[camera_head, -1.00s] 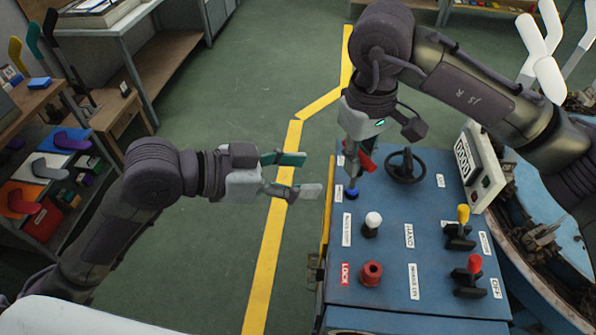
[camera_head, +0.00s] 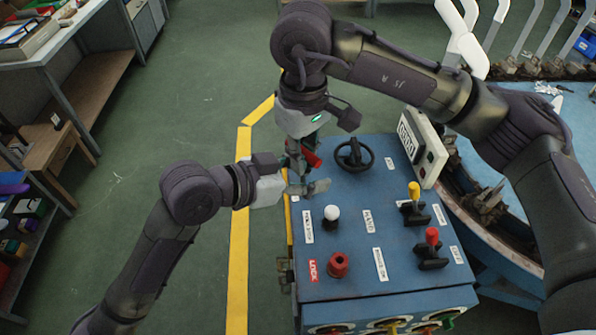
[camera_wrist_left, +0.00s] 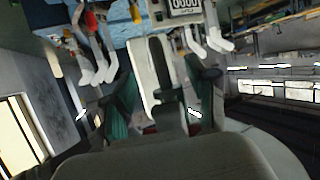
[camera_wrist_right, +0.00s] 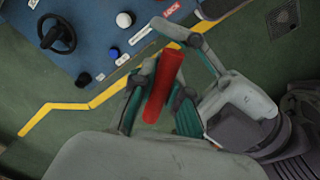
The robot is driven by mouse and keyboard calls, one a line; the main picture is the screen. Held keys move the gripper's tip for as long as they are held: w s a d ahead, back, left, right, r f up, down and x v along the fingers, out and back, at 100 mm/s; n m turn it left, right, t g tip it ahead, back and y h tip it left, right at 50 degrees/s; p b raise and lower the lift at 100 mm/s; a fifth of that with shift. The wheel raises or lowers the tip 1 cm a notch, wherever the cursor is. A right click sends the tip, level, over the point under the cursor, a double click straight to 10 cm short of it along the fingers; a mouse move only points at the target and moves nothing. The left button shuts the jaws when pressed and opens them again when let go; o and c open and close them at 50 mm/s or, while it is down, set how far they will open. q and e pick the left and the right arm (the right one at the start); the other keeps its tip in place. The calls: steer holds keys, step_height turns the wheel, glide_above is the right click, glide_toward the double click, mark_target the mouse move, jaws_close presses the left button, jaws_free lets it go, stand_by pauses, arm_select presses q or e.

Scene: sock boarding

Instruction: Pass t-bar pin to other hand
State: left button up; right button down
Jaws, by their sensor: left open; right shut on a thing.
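The t-bar pin shows as a red bar (camera_head: 313,158) in the head view and as a red cylinder (camera_wrist_right: 164,88) in the right wrist view. My right gripper (camera_wrist_right: 158,98) is shut on it, above the left edge of the blue console. My left gripper (camera_head: 308,175) is open and comes in from the left, its fingers close to the pin and right fingertips. In the left wrist view, part of my right gripper shows between the open left fingers (camera_wrist_left: 160,110). Whether the left fingers touch the pin cannot be told. The rest of the pin is hidden.
The blue console (camera_head: 345,270) carries a black handwheel (camera_head: 355,155), a white knob (camera_head: 331,217), a red button (camera_head: 338,265), and yellow and red levers. A yellow floor line (camera_head: 239,250) runs on its left. Benches stand at far left.

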arm_select(q)
jaws_close()
arm_select(e)
steer(key=c, duration=1.1)
jaws_free()
